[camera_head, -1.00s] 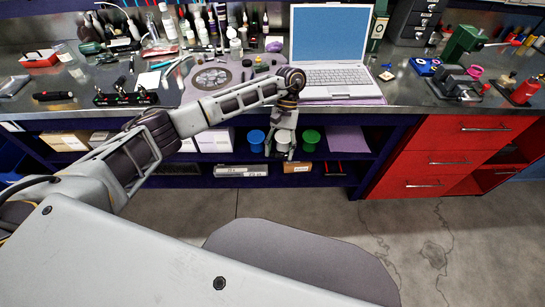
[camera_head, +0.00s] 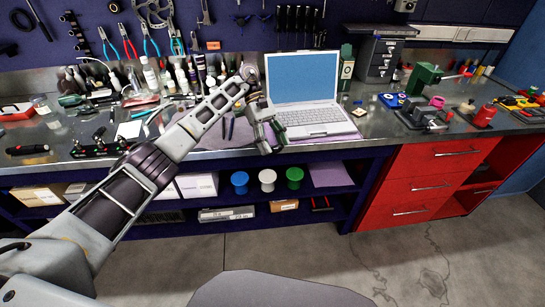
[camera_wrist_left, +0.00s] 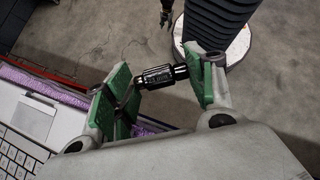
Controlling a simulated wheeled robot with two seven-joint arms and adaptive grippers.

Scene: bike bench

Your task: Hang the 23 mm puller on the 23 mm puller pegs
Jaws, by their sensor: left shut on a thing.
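My left gripper (camera_head: 268,137) is in front of the laptop at the bench's front edge. In the left wrist view its green-padded fingers (camera_wrist_left: 165,80) are shut on a black cylindrical tool with small pale lettering, which I take as the 23 mm puller (camera_wrist_left: 158,76). The lettering is too small to read. The puller lies crosswise between the pads, and its ends are partly hidden by them. Tools hang on the dark blue pegboard (camera_head: 225,38) behind the bench; I cannot tell which pegs are the 23 mm puller's. A dark shape, likely my right gripper (camera_wrist_left: 167,13), shows small in the wrist view.
The open laptop (camera_head: 305,85) stands on a purple mat beside my left gripper. Bottles and tools crowd the bench left of it. A black tool rack (camera_head: 98,147) stands near the front edge. Red drawers (camera_head: 430,185) are at the right.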

